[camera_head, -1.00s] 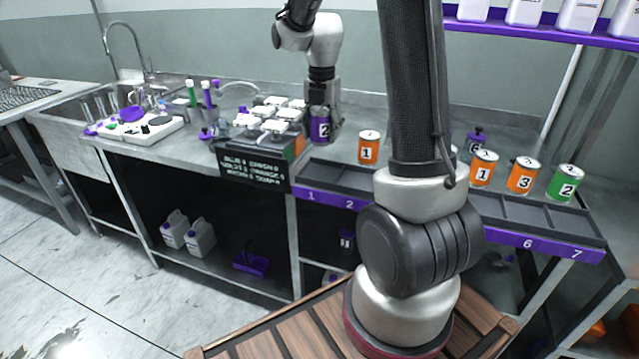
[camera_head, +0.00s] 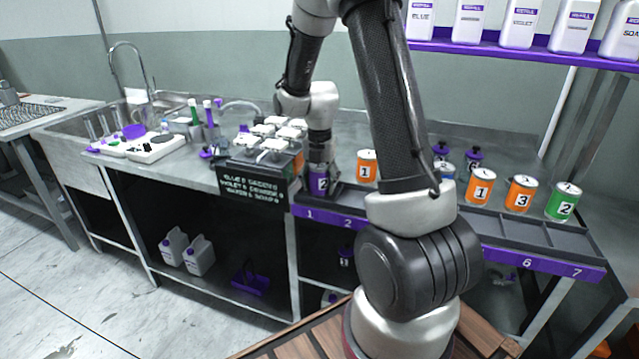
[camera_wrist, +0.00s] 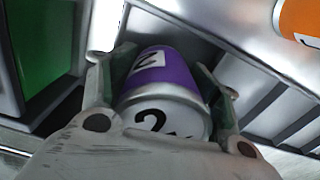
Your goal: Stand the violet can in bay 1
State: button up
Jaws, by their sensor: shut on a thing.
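The violet can (camera_head: 318,181), marked 2, is upright at the left end of the bay rack (camera_head: 480,229), over bay 1. My gripper (camera_head: 320,168) is shut on the violet can from above. In the wrist view the violet can (camera_wrist: 172,80) sits between the two fingers (camera_wrist: 160,85), its lid marked 2 facing the camera. Dark rack compartments lie around and beside it. I cannot tell whether its base touches the bay floor. The label strip shows 1 and 2 at the left, 6 and 7 at the right.
An orange can marked 1 (camera_head: 367,165) stands behind the rack, just right of my gripper. Orange cans (camera_head: 480,186) (camera_head: 521,193) and a green can (camera_head: 563,201) stand farther right. A black sign (camera_head: 254,186) and a white-topped rack (camera_head: 272,138) are close on the left.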

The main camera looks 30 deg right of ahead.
jog(key=o, duration=1.3)
jog(key=shift+f, duration=0.1)
jog(key=shift+o, duration=0.2)
jog(key=shift+r, duration=0.55)
notch_tip(320, 180, up, 11)
jog(key=shift+f, duration=0.1)
jog(key=s+a+r+m+t, duration=0.2)
jog(key=s+r+m, duration=0.3)
jog(key=s+m, duration=0.7)
jog(key=s+a+r+m+t, duration=0.2)
jog(key=s+r+m, duration=0.3)
jog(key=s+m, duration=0.6)
jog(key=a+m, duration=0.1)
jog(key=m, duration=0.2)
jog(key=shift+s+r+m, duration=0.15)
jog(key=shift+s+m, duration=0.2)
jog(key=shift+m, duration=0.05)
